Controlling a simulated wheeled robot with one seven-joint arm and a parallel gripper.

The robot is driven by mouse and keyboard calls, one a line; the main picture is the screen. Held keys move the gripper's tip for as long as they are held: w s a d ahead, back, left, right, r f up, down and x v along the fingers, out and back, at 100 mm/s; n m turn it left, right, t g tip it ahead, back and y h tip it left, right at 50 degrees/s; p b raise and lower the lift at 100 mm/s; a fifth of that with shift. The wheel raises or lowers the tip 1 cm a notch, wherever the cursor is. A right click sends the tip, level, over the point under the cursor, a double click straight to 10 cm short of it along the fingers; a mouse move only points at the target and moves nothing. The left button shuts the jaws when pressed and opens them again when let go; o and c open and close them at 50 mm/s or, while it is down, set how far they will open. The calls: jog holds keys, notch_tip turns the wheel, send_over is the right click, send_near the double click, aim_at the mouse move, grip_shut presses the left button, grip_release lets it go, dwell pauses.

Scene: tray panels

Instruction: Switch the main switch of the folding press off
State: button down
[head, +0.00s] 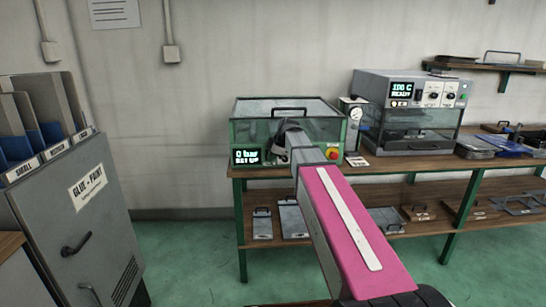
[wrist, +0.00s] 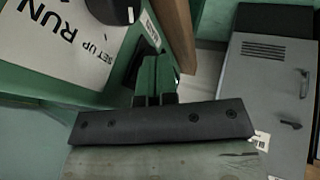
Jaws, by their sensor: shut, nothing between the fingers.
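The folding press appears to be the green-framed machine (head: 240,133) with a clear cover on the bench in the head view. Its lit display (head: 246,157) reads "0 bar SET UP". A round red-and-yellow control (head: 333,153) is on its front right; I cannot tell its setting, nor whether it is the main switch. My gripper (wrist: 155,98) is shut and empty, close to the machine's front. My arm hides part of that front in the head view. The wrist view shows a pale plate (wrist: 55,40) marked RUN and SET UP, with a dark part at its top edge.
Right of the press are a gauge (head: 356,113) and a grey machine (head: 410,78) reading "READY". The bench's lower shelf (head: 340,215) holds several metal parts. A grey cabinet (head: 85,225) stands at left and also shows in the wrist view (wrist: 265,75). Green floor lies between.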

dwell(0.3)
jog(key=shift+w+f+t, duration=0.15)
jog(key=shift+t, duration=0.15)
jog(key=shift+w+r, duration=0.1)
jog(key=shift+r, duration=0.75)
